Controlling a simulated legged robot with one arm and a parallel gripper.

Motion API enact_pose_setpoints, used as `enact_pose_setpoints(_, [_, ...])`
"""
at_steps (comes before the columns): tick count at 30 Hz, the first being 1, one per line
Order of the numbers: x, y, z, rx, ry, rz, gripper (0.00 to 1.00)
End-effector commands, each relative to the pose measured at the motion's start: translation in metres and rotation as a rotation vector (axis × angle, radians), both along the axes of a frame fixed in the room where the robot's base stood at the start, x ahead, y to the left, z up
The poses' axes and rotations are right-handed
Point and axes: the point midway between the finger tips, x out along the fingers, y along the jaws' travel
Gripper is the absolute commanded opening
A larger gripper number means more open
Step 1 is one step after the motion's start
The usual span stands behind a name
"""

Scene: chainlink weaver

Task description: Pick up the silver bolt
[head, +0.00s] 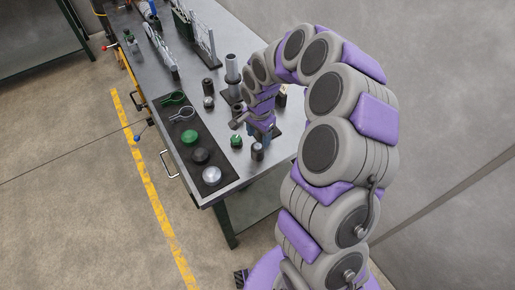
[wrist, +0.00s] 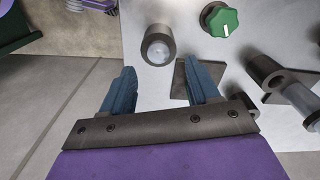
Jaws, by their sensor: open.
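My gripper (wrist: 162,80) is open and empty, its two blue fingers apart and pointing at the bench. In the head view my gripper (head: 264,136) hangs low over the bench's near end. A short dark upright cylinder with a bright silvery top (wrist: 158,47) stands just beyond the gap between the fingers; it also shows in the head view (head: 257,152). I cannot tell for sure which of these is the silver bolt.
A green knob with a white mark (wrist: 219,19) stands right of the silvery-topped cylinder. A dark mat (head: 178,127) holds round pieces and rings along the bench's left edge. Taller grey cylinders (head: 232,69) stand farther back on the metal bench (head: 222,189).

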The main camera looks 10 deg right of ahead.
Motion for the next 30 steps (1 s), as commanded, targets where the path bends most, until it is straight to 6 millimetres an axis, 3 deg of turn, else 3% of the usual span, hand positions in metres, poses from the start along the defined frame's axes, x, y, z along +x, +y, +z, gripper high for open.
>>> enact_pose_setpoints(1, [-0.002,0.002,-0.011,0.001,0.003,0.000,0.61])
enact_pose_setpoints(6, [-0.002,0.002,-0.030,0.000,0.006,-0.001,0.61])
enact_pose_setpoints(15, [-0.002,0.002,-0.033,0.000,0.002,-0.001,0.61])
enact_pose_setpoints(30, [-0.001,0.002,-0.032,0.000,0.002,-0.001,0.13])
